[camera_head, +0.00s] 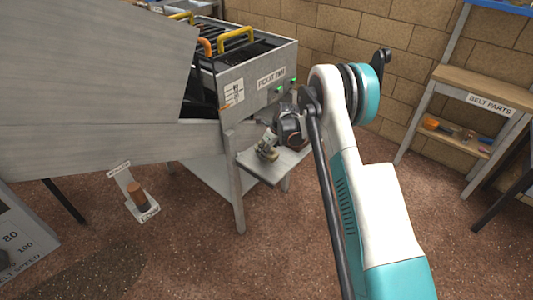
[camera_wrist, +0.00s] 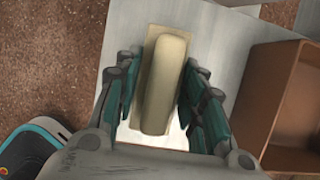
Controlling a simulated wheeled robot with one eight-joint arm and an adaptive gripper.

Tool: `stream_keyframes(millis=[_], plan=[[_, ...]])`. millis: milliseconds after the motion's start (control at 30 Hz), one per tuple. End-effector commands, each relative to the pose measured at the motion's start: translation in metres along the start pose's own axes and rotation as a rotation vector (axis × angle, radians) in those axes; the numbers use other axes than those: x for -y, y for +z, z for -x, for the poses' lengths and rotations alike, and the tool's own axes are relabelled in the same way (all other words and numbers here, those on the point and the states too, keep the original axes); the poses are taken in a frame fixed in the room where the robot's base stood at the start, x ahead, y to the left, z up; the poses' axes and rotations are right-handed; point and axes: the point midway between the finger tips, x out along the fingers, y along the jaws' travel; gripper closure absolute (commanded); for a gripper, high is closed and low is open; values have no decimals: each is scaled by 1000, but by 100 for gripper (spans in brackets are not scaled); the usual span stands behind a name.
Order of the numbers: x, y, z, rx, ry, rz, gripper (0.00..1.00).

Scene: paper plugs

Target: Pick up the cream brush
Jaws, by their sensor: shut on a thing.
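The cream brush (camera_wrist: 167,84) is in the middle of the wrist view, a long rounded cream block on a flatter tan base. My gripper (camera_wrist: 165,92) has its teal-padded fingers on both long sides of it and is shut on it. In the head view, my gripper (camera_head: 268,140) is at the small grey shelf (camera_head: 262,172) beside the metal machine, and the brush is too small there to make out clearly. I cannot tell whether the brush touches the shelf.
A brown open box (camera_wrist: 283,105) stands right of the brush in the wrist view. The machine labelled "FOOT DIN" (camera_head: 255,85) rises behind the shelf. A wooden bench labelled "BELT PARTS" (camera_head: 475,85) stands at the right. Open floor (camera_head: 200,265) lies in front.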

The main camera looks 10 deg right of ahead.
Motion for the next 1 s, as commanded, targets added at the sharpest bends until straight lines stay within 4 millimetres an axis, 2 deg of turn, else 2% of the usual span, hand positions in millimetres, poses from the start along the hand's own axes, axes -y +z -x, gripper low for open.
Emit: stream_keyframes(millis=[33,300,500,700,1000], plan=[[0,6,14,0,0,0,88],[0,34,84,0,0,0,88],[0,52,126,0,0,0,88],[0,62,149,0,0,0,88],[0,65,156,0,0,0,88]])
